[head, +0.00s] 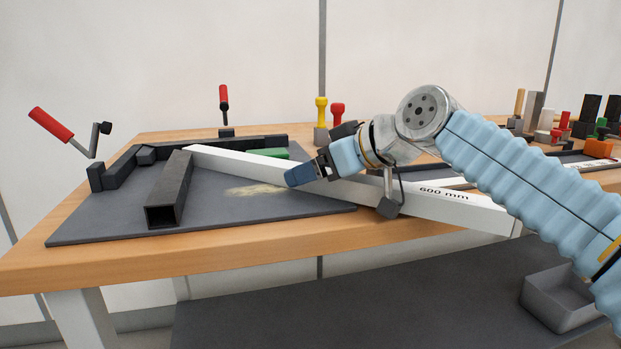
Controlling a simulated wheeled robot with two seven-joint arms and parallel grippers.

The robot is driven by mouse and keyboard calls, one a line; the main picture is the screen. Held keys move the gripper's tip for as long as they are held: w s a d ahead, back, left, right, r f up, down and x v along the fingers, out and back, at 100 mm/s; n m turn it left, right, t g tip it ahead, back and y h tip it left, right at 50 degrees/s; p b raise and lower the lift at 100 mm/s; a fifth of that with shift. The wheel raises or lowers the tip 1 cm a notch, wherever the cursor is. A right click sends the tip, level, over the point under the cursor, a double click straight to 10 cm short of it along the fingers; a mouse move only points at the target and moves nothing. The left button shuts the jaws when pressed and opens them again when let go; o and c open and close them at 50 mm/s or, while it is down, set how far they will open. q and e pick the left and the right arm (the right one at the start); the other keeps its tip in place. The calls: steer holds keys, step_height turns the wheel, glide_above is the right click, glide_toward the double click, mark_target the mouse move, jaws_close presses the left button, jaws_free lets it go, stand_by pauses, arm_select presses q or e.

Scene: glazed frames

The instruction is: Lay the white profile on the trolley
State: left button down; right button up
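The long white profile (450,199), marked "600 mm", lies slantwise over the workbench (240,259). Its far left end reaches behind a dark square tube (168,195) on the grey mat (270,212); its near right end sticks out past the bench's front edge. My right gripper (304,174) is at the middle of the profile, its blue fingertip in front of it. Whether the fingers are closed on it is hidden. My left gripper is not in view. No trolley can be made out for certain; a dark surface (400,307) lies below the bench front.
Black corner stops (120,172) and a green block (265,153) are on the mat. Red-handled clamps (224,97) stand at the left and back. Yellow and red knobs (321,105) stand behind. A grey bin (558,305) is at lower right. Several small blocks crowd the back right.

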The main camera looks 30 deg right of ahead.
steer(key=shift+c, duration=0.5)
jaws_close()
steer(key=shift+r, duration=0.1)
steer(key=shift+r, duration=0.1)
steer(key=shift+d+r, duration=0.1)
steer(key=shift+r, duration=0.15)
steer(key=r, duration=0.2)
steer(key=r+p, duration=0.1)
steer(key=shift+s+a+r, duration=0.25)
steer(key=shift+r, duration=0.05)
steer(key=s+a+r+p, duration=0.2)
steer(key=s+a+r, duration=0.6)
steer(key=s+a, duration=0.1)
steer(key=shift+s+a+r, duration=0.2)
steer(key=shift+s+r, duration=0.1)
steer(key=shift+s, duration=0.1)
